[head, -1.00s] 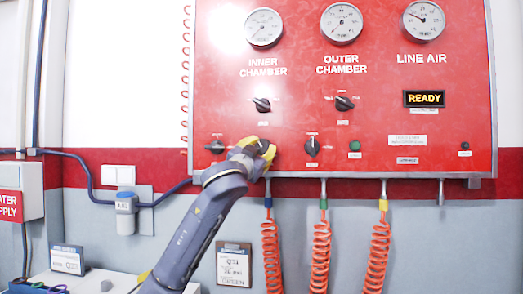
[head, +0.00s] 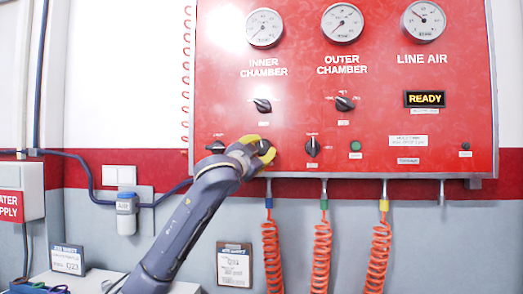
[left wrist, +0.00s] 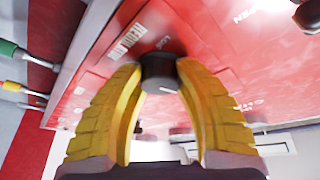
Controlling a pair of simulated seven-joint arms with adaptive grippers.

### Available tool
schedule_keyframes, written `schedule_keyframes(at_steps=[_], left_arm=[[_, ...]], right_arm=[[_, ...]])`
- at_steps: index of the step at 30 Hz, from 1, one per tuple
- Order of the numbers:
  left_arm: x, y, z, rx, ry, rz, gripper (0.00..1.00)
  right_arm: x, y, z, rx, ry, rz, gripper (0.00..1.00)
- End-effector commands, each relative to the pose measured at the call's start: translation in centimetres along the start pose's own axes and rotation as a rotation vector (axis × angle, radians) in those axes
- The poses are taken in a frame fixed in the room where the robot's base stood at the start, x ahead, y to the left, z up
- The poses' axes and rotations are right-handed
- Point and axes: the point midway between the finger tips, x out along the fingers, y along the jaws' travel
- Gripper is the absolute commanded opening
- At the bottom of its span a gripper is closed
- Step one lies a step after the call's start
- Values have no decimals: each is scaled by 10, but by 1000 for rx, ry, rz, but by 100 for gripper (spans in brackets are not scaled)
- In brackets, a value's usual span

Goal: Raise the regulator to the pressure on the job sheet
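The red test panel (head: 225,95) carries a row of black knobs along its lower part. My left gripper (head: 262,147) is at the second of these from the left, and its yellow fingers close on both sides of that black knob (left wrist: 160,74) in the left wrist view. The knob's label is not readable, so I cannot tell for sure that it is the regulator. The line air gauge (head: 424,20) is at the upper right. A clipboard sheet (head: 234,267) hangs on the wall below; its writing is too small to read. My right gripper is not in view.
The inner chamber gauge (head: 265,28) and outer chamber gauge (head: 342,23) sit at the top. Other knobs flank the held one, including one just right (head: 312,147). A display (head: 425,98) reads READY. Coiled orange hoses (head: 321,255) hang below the panel.

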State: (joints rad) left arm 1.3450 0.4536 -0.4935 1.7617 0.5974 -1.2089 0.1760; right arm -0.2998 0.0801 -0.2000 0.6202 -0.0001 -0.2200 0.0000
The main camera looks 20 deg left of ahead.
Motion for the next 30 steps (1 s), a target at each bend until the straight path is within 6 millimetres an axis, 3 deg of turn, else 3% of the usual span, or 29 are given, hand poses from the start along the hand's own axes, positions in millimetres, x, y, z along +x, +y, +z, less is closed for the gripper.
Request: schedule_keyframes(at_steps=[1, 8, 20, 30], left_arm=[[0, -2, 0, 0, -1, -3, 40], [0, -1, 0, -1, 0, -2, 64], [-10, 0, 0, 0, 1, -1, 64], [-66, -1, 0, 0, 2, -2, 64]], right_arm=[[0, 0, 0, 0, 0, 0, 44], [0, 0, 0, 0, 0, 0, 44], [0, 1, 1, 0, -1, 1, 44], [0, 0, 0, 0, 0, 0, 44]])
